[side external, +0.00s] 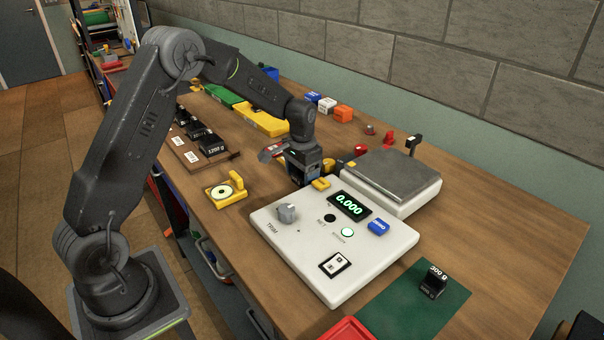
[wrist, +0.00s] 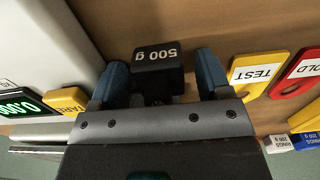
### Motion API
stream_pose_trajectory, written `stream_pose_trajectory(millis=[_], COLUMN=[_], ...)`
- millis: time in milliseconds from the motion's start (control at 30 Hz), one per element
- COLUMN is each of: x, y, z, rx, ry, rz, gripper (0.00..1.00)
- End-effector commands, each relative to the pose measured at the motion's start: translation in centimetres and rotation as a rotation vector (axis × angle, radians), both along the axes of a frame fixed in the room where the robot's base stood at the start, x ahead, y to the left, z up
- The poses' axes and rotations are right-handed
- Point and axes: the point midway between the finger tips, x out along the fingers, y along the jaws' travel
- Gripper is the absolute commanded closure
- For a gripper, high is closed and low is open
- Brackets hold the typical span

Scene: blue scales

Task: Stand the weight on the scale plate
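A black weight marked 500 g (wrist: 158,58) is between the two blue fingers of my gripper (wrist: 162,78) in the wrist view. A narrow gap shows between the weight and the right finger, so the gripper looks open around it. In the side view my gripper (side external: 305,170) points down at the bench just behind the console, its fingertips and this weight hidden. The scale plate (side external: 388,174) is a bare grey square on a white scale body, right of my gripper. The green display (side external: 348,204) reads 0.000.
A white console (side external: 290,242) with a knob and buttons lies before the scale. Another black weight (side external: 432,283) stands on a green mat (side external: 385,312) at front right. A dark post (side external: 413,144) rises behind the plate. TEST (wrist: 255,74) and HOLD (wrist: 300,72) tags lie near my gripper.

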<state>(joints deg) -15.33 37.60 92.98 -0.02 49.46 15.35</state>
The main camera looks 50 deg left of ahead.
Motion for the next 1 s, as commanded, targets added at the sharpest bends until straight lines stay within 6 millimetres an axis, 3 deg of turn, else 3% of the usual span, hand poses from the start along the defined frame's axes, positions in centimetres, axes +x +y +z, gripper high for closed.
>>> stream_pose_trajectory(millis=[233,367,800,1000], x=[0.0,0.1,0.1,0.0], y=[0.0,0.0,0.0,0.0], z=[0.1,1.2,9.8,11.9], rx=[0.000,0.001,0.002,0.001], ry=[-0.001,-0.005,-0.005,-0.003], rz=[0.000,0.000,0.000,0.000], gripper=[0.29,0.29,0.29,0.29])
